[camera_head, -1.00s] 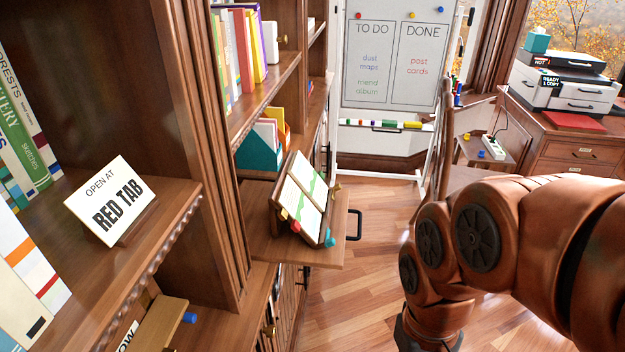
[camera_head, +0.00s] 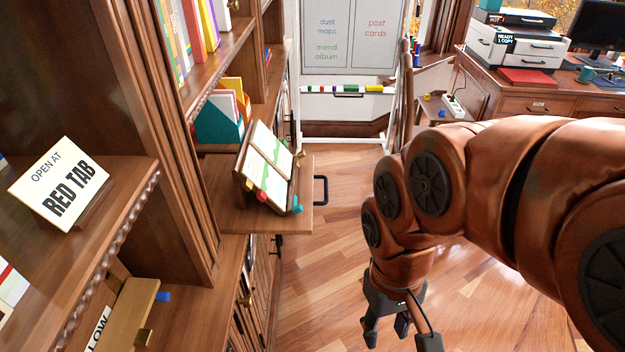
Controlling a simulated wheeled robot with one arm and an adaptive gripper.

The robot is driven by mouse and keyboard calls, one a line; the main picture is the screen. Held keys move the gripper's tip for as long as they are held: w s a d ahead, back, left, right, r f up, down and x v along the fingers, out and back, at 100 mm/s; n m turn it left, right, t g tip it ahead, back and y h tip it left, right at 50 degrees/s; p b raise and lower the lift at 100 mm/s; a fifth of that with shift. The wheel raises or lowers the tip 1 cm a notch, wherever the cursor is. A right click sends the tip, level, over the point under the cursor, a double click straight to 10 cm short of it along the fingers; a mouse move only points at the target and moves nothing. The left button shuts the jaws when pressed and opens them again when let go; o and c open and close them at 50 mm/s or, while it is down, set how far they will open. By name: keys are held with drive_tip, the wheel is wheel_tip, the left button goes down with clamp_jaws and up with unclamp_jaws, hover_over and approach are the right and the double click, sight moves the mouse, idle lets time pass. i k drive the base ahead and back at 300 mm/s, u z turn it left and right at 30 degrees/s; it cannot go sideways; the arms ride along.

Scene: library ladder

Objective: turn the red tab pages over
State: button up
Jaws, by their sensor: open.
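An open book (camera_head: 268,160) with pale, green-marked pages rests tilted on a dark wooden stand on a pull-out shelf (camera_head: 300,215). A blue-teal piece (camera_head: 297,206) is at the lower right corner and brass-coloured pieces are at the upper right. A card (camera_head: 60,184) on the left shelf reads "OPEN AT RED TAB". My gripper (camera_head: 388,336) points down over the floor, open and empty, right of and nearer than the book, well apart from it.
The pull-out shelf has a dark handle (camera_head: 321,190) at its right end. Bookcase uprights stand at left. A teal file box (camera_head: 219,122) is behind the book. A whiteboard (camera_head: 347,40) stands at the back, a desk at right. Floor (camera_head: 335,240) between shelf and gripper is clear.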

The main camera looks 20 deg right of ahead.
sight(271, 185)
drive_tip(key=u, duration=1.75)
drive_tip(key=k, duration=1.05)
drive_tip(key=u, duration=0.65)
drive_tip(key=i, duration=0.5)
